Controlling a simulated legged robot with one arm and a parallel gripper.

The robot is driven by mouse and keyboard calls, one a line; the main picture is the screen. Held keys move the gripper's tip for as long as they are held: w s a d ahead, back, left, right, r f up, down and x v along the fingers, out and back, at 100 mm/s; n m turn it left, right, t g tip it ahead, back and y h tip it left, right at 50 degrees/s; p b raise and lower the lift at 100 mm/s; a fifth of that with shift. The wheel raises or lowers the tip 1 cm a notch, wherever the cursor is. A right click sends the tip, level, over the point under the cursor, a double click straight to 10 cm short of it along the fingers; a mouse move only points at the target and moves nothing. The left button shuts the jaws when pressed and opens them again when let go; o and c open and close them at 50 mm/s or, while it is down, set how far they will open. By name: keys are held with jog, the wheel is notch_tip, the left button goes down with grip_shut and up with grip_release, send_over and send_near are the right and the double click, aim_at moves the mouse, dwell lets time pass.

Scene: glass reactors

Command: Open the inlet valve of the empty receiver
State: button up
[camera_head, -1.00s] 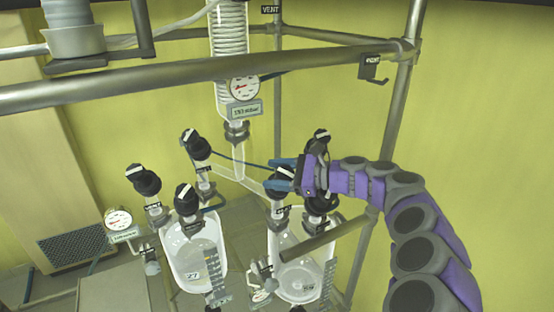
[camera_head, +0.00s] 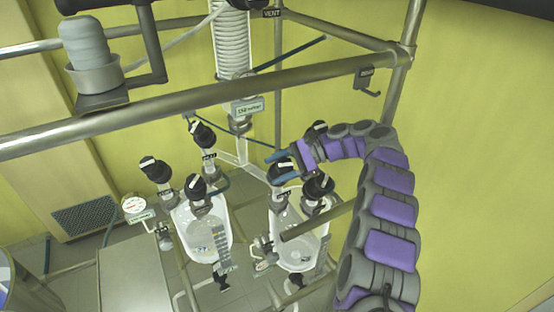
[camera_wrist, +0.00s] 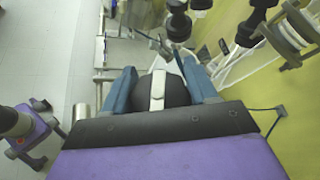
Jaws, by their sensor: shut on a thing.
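Two glass receivers hang side by side in the head view, the left receiver (camera_head: 190,238) and the right receiver (camera_head: 312,250). Their contents are hard to make out. Black valve knobs with white stripes top each one. My gripper (camera_head: 281,168), with blue fingers, is at the left-hand knob (camera_head: 284,176) above the right receiver. In the wrist view my gripper (camera_wrist: 160,88) is shut on this black knob (camera_wrist: 175,92), a finger on each side. Its white stripe (camera_wrist: 157,90) runs lengthwise between the fingers. The valve stem below is mostly hidden there.
Another black knob (camera_head: 318,186) stands close to the right of the held one. A thick metal rail (camera_head: 190,104) crosses in front, and a short bar (camera_head: 318,222) lies before the right receiver. A gauge (camera_head: 134,206) is at the left. The yellow wall side at the right is clear.

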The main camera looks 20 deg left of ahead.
jog(key=shift+r+n+p, duration=0.25)
jog(key=shift+n+p, duration=0.15)
jog(key=o, duration=0.7)
jog(key=shift+o, duration=1.3)
jog(key=shift+f, duration=0.15)
